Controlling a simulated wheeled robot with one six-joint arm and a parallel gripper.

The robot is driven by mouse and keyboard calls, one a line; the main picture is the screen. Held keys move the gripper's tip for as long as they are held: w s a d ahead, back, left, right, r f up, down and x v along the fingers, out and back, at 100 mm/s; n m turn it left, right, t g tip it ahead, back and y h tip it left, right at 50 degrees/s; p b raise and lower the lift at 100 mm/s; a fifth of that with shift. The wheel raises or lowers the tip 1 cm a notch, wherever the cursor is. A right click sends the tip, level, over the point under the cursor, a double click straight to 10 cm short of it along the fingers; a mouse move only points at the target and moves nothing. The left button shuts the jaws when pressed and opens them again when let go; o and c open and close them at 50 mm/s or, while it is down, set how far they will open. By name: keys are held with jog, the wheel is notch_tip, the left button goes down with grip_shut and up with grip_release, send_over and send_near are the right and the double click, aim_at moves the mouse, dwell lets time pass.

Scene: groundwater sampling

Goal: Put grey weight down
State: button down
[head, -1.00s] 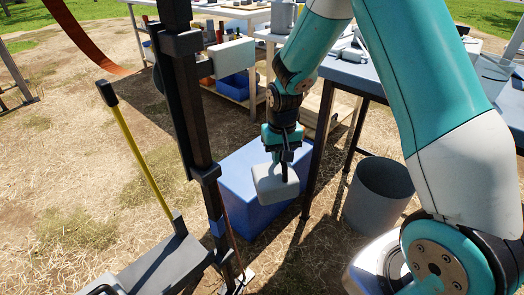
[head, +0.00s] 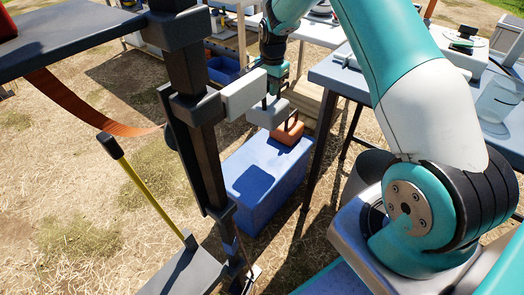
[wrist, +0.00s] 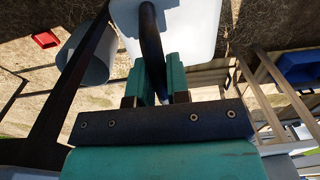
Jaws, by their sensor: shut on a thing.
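The grey weight (head: 268,113) is a pale block with a dark handle. It hangs under my gripper (head: 274,86) in the head view, in front of the far end of the blue box's top. In the wrist view my gripper (wrist: 155,88) is shut on the dark handle, and the weight (wrist: 185,22) shows at the top, partly cut off. An orange block (head: 289,130) with a dark handle sits on the far end of the blue box (head: 262,185), just right of the weight. I cannot tell the gap between weight and box.
A dark upright post (head: 207,150) carrying a pale grey box (head: 243,94) stands close left of the weight. A blue-topped table (head: 345,77) is to the right. A grey bin (wrist: 88,55) and red object (wrist: 45,40) show in the wrist view. A yellow-handled tool (head: 145,185) leans at left.

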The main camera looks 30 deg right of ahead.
jog(key=shift+w+d+f+b, duration=0.1)
jog(key=shift+w+f+b, duration=0.15)
jog(key=shift+b, duration=0.9)
jog(key=b, duration=0.5)
jog(key=shift+t+b, duration=0.3)
jog(key=shift+b, duration=0.05)
jog(key=shift+s+r+b, duration=0.15)
jog(key=shift+r+b, duration=0.2)
jog(key=shift+b, duration=0.2)
notch_tip(320, 180, down, 20)
jog(key=b, duration=0.7)
jog(key=shift+b, duration=0.4)
